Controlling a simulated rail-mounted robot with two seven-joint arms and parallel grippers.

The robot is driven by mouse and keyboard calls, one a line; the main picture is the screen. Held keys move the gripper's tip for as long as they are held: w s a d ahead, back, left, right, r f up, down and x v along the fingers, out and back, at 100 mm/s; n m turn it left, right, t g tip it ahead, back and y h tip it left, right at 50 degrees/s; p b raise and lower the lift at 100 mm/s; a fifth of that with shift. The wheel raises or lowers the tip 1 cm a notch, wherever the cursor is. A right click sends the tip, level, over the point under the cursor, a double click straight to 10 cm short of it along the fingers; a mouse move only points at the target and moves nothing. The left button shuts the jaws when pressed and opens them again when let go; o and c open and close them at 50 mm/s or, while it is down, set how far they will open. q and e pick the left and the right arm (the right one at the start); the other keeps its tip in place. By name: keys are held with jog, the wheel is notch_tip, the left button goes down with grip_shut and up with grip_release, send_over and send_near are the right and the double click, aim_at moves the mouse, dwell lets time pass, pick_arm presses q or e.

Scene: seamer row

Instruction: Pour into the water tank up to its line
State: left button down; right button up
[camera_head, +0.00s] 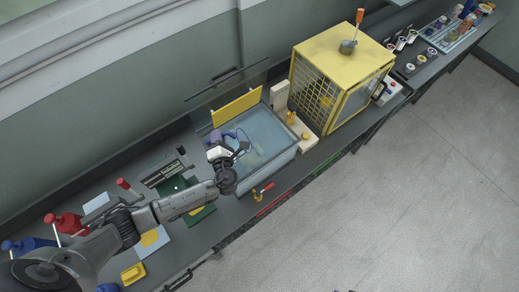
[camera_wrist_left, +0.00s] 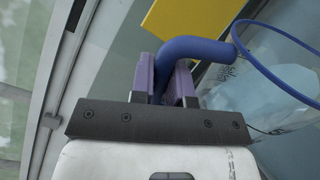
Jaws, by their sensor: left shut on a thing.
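The water tank (camera_head: 272,172) is an open, pale-blue box on the bench in the head view, with a yellow panel (camera_head: 237,107) along its back edge. My left gripper (camera_head: 229,139) is over the tank's left part. In the left wrist view its purple fingers (camera_wrist_left: 168,80) are shut on the thick blue handle of a clear jug (camera_wrist_left: 240,85) with a thin blue rim. The jug is small and partly hidden by my gripper in the head view. Its contents, any stream and the tank's fill line cannot be made out. My right gripper is not in view.
A yellow cage-like machine (camera_head: 335,70) stands right of the tank. A red-handled tool (camera_head: 263,190) lies at the tank's front. A yellow tray (camera_head: 133,273) and red (camera_head: 68,223) and blue (camera_head: 28,244) items are at the left. The floor on the right is clear.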

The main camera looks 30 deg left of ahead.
pick_arm(q)
jog(key=shift+w+d+m, duration=0.2)
jog(key=shift+d+m, duration=0.1)
dwell(0.9)
